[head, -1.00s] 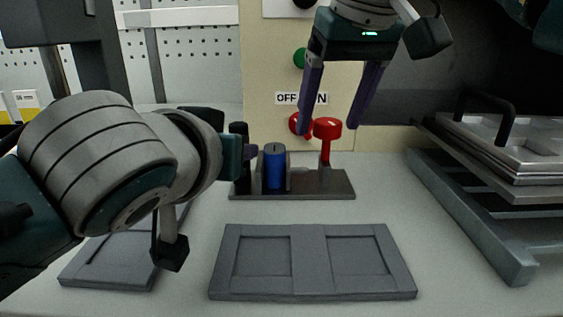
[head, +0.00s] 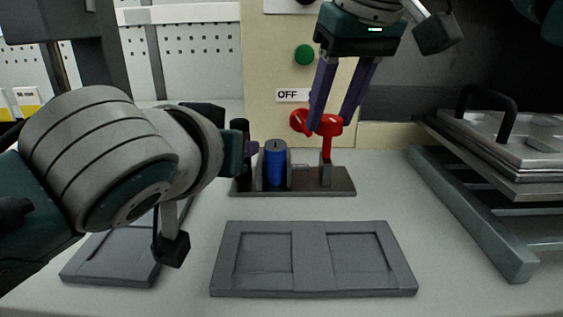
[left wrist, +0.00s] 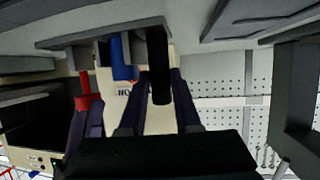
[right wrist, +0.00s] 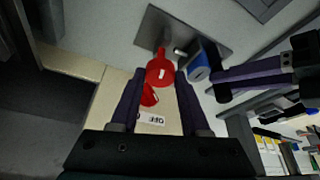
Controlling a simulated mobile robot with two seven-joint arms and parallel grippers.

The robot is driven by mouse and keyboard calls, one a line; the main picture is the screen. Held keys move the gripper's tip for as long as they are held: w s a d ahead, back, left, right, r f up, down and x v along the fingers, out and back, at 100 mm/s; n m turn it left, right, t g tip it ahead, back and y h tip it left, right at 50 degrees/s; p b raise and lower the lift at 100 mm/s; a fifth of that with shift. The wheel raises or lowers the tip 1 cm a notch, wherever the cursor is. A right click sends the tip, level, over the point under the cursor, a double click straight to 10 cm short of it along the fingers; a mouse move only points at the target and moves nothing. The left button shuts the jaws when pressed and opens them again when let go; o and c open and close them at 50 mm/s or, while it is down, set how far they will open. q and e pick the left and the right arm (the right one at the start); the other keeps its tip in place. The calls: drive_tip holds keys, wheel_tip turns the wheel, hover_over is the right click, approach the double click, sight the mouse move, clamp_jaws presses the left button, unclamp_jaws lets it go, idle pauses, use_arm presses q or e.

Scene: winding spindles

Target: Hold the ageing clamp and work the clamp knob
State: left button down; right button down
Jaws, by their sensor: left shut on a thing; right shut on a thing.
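The ageing clamp has a dark base plate (head: 340,186) carrying a blue cylinder (head: 275,165), a black upright handle (head: 239,127) and a red clamp knob (head: 328,126) on a red stem. My left gripper (head: 250,148) is shut on the black handle, which stands between its fingers in the left wrist view (left wrist: 158,70). In the head view my left wrist hides part of that grip. My right gripper (head: 331,118) comes from above and is shut on the clamp knob. In the right wrist view the knob (right wrist: 160,70) sits between the fingertips.
Behind the clamp is a cream panel with a green button (head: 304,55), an OFF label (head: 290,95) and a red part (head: 299,120) close to the knob. A grey two-recess tray (head: 310,288) lies in front. A metal rack (head: 480,220) stands at right.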

drive_tip(key=m+h, duration=0.1)
drive_tip(key=m, duration=0.3)
drive_tip(key=shift+a+h, duration=0.1)
drive_tip(key=shift+h, duration=0.3)
drive_tip(key=m+h, duration=0.1)
drive_tip(key=m, duration=0.2)
drive_tip(key=shift+d+m, duration=0.2)
drive_tip(key=shift+m, duration=0.4)
drive_tip(key=c, duration=0.5)
unclamp_jaws()
drive_tip(key=shift+d, duration=0.1)
drive_tip(key=shift+c, duration=0.2)
drive_tip(key=shift+o, duration=0.8)
